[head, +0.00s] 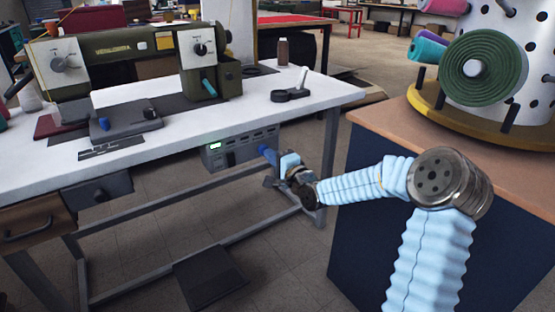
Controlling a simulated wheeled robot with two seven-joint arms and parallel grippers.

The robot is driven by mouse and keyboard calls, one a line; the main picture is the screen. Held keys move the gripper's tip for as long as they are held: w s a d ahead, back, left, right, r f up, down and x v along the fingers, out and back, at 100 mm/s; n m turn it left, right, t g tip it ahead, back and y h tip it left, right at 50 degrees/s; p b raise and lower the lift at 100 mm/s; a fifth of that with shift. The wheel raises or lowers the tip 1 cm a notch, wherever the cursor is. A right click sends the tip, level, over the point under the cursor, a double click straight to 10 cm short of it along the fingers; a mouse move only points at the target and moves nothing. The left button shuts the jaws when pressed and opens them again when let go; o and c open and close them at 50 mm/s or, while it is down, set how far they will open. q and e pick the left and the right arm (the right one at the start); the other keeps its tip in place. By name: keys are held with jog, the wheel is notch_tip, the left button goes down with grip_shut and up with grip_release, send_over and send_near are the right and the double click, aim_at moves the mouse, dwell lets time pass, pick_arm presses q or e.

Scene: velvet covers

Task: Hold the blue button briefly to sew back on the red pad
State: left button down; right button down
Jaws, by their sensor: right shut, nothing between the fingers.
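A sewing machine (130,55) stands on the white table (180,160). A dark red flat pad (58,126) lies at the machine's left end, partly behind other things. A grey control box (240,149) with a green display hangs under the table's front edge. My right gripper (272,159) is shut and empty at the box's right end. A bright blue part shows there; I cannot tell whether it is a button or my fingertip, or whether they touch. A small blue knob (103,123) shows on a dark block on the table. My left gripper is not in view.
A black pedal (209,277) lies on the floor under the table. A wooden-topped cabinet (400,125) with a spool stand (500,70) is at the right, behind my arm. A brown bottle (283,52) and a black-and-white tool (291,92) stand at the table's right end.

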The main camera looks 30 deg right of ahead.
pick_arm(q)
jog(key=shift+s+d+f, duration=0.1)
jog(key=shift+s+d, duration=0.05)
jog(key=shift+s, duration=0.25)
pick_arm(e)
jog(key=s+d, duration=0.1)
jog(key=s, duration=1)
jog(key=shift+d+f, duration=0.15)
jog(key=s+a+f+n+g+y, duration=0.1)
jog(key=a+f+n+g, duration=0.15)
jog(key=a+f, duration=0.4)
jog(key=s+a+f+n+g, duration=0.1)
jog(key=s+a+f+g, duration=0.15)
jog(key=f, duration=0.65)
jog(key=a+f+n+g+y, duration=0.1)
jog(key=a+f+n+g, duration=0.15)
jog(key=a+f, duration=0.4)
jog(key=s+a+f+n+g, duration=0.4)
jog(key=s+f, duration=0.4)
jog(key=s, duration=0.2)
jog(key=s+a+f+n+g, duration=0.5)
jog(key=s+f, duration=0.3)
jog(key=s, duration=0.2)
jog(key=shift+s+a+f+g+y, duration=0.25)
jog(key=shift+a+f+g+y, duration=0.05)
jog(key=shift+a+f+g, duration=0.05)
